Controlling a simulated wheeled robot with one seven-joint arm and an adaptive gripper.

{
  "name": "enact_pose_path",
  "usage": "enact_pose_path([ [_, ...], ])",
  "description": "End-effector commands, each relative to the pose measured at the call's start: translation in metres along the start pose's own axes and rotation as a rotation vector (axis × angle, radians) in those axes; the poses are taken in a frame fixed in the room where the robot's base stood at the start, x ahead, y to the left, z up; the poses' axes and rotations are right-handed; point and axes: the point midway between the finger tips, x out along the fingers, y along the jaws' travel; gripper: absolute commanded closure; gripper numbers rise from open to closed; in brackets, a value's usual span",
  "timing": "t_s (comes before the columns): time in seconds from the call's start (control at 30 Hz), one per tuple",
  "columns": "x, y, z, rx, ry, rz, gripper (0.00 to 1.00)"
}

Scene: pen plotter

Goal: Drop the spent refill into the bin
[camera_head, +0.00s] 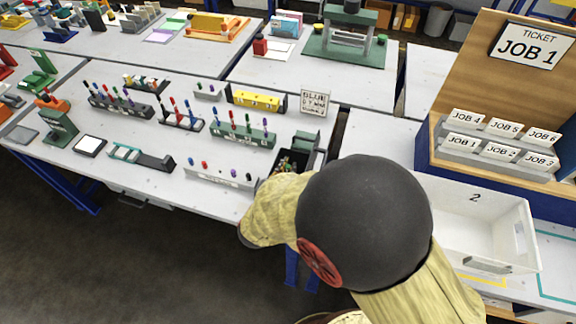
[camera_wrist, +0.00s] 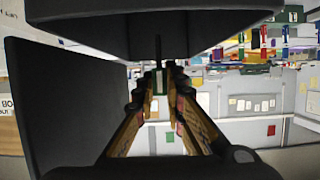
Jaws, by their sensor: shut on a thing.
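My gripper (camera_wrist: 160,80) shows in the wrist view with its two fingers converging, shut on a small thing. A thin dark upright rod (camera_wrist: 158,48) shows just above the fingertips, which fits the spent refill, but it is too small to be sure. In the head view my arm hides the gripper and the refill. A dark open box (camera_head: 291,160) with small coloured pieces in it stands at the table's right end, partly hidden by my arm; it may be the bin, but no label is readable.
Racks of coloured pens (camera_head: 243,131) stand on the white table left of my arm. At right are a white tray marked 2 (camera_head: 506,225) and a ticket board (camera_head: 462,62) with job cards.

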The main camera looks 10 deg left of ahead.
Motion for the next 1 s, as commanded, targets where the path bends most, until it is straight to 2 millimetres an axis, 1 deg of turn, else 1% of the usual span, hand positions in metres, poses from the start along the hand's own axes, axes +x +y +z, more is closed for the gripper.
enact_pose_path([
  [0.3, 0.0005, -0.0001, 0.0012, 0.0, 0.0, 0.0, 1.0],
  [0.33, 0.0005, -0.0001, 0.0012, 0.0, 0.0, 0.0, 0.88],
  [0.7, 0.0005, 0.0, 0.0012, 0.0, 0.0, 0.0, 0.67],
  [1.0, -0.0004, -0.0001, 0.0012, 0.0, 0.0, 0.0, 0.67],
])
